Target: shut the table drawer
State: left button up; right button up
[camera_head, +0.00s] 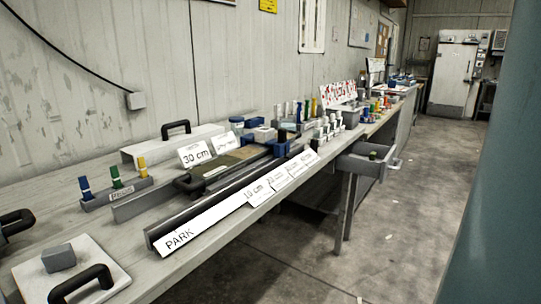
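The table drawer (364,166) is a grey box that sticks out from the front edge of the long table (312,180), right of the middle of the view. It stands open, and its inside shows from above. A small dark item with a yellowish part (373,155) lies in it. A pale handle (396,163) is on its outer front. Neither of my grippers shows in this view, so their place relative to the drawer is hidden.
The table carries a long dark rail with a "PARK" label (180,239), coloured pegs (115,177), black-handled plates (98,277) and several small bottles (328,127). A plain blue-grey surface (492,190) fills the right edge. The concrete floor (415,215) right of the drawer is clear.

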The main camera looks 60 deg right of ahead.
aim_at(361, 157)
jog(key=z, duration=2.75)
